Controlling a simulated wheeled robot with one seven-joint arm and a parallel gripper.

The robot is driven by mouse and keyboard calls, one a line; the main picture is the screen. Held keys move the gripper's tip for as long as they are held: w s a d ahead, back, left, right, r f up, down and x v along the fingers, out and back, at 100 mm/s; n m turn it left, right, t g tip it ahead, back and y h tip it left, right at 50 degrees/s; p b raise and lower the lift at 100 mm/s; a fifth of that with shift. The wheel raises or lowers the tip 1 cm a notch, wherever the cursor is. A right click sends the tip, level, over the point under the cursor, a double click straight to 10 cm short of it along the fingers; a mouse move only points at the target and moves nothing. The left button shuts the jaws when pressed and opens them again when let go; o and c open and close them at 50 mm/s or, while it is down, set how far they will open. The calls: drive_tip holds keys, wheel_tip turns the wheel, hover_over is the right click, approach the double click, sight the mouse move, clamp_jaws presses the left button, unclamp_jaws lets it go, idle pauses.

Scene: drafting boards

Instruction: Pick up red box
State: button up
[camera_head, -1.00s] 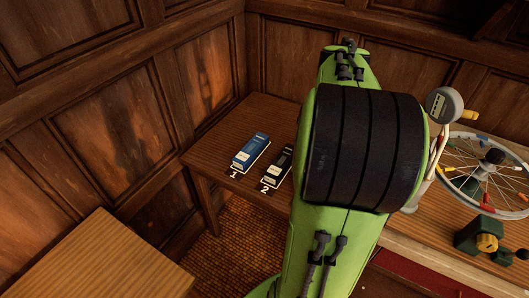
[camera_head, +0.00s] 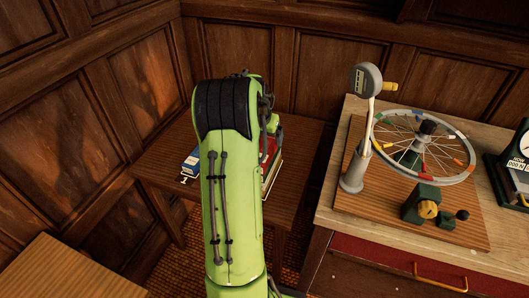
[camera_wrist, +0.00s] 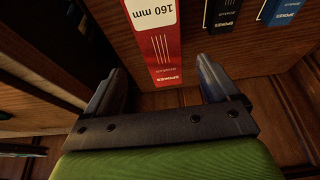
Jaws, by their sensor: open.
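The red box (camera_wrist: 165,62) has a white label reading 160 mm and the word SPOKES. In the wrist view its near end lies between the two fingers of my gripper (camera_wrist: 162,68). The gripper is open, with a visible gap on each side of the box. In the head view only a red sliver of the box (camera_head: 267,157) shows to the right of my green arm, on the small wooden table (camera_head: 300,150). My arm hides the rest of it and the fingers there.
A black box (camera_wrist: 222,14) and a blue box (camera_wrist: 279,10), also marked SPOKES, stand to the right in the wrist view. A workbench (camera_head: 330,212) with a spoked wheel (camera_head: 440,165) and a gauge (camera_head: 366,78) is at right. Panelled walls close off the corner.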

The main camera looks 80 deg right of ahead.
sight(266, 145)
drive_tip(key=b+x, duration=0.1)
drive_tip(key=x, duration=0.6)
drive_tip(key=shift+w, duration=0.15)
drive_tip(key=c, duration=1.2)
